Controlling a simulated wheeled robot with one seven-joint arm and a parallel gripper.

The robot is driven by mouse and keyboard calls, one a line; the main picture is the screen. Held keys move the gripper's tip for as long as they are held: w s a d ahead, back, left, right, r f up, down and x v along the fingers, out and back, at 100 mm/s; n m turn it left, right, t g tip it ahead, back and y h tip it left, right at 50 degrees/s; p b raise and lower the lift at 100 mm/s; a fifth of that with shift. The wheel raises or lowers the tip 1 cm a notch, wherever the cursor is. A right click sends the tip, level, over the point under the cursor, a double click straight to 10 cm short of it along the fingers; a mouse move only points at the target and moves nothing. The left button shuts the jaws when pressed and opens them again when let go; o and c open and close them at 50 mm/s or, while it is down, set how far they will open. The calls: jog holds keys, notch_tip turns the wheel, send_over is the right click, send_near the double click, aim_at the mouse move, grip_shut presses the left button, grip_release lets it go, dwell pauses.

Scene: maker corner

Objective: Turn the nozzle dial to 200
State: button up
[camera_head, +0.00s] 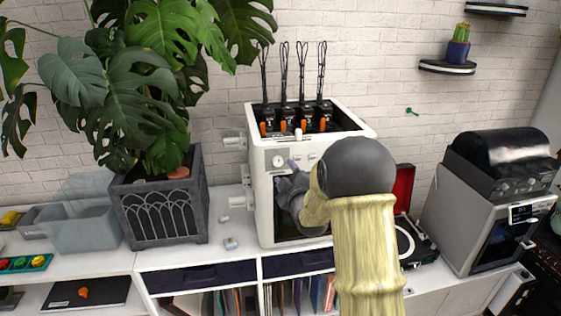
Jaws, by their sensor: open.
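The white machine (261,205) stands on the white cabinet against the brick wall. A round dial (278,160) with a pale face shows at the upper left of its front panel. Its markings and pointer are too small to read, so I cannot tell which dial it is or its setting. My gripper (287,172) is open in front of the panel, just below and right of this dial. I cannot tell whether it touches the machine. My arm hides the right part of the panel and much of the machine's lower front.
A large leafy plant in a dark planter (160,215) stands left of the machine. A record player (415,243) with a red lid and a grey oven-like appliance (470,205) stand to the right. Small white pieces (231,243) lie on the cabinet top (190,257).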

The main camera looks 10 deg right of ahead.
aim_at(279, 163)
jog(key=w, duration=0.2)
jog(key=w+p, duration=0.1)
jog(key=w, duration=0.2)
jog(key=shift+w+a+p, duration=0.3)
jog(key=shift+w+p, duration=0.05)
jog(key=shift+p, duration=0.05)
jog(key=shift+c, duration=0.2)
jog(key=c, duration=0.9)
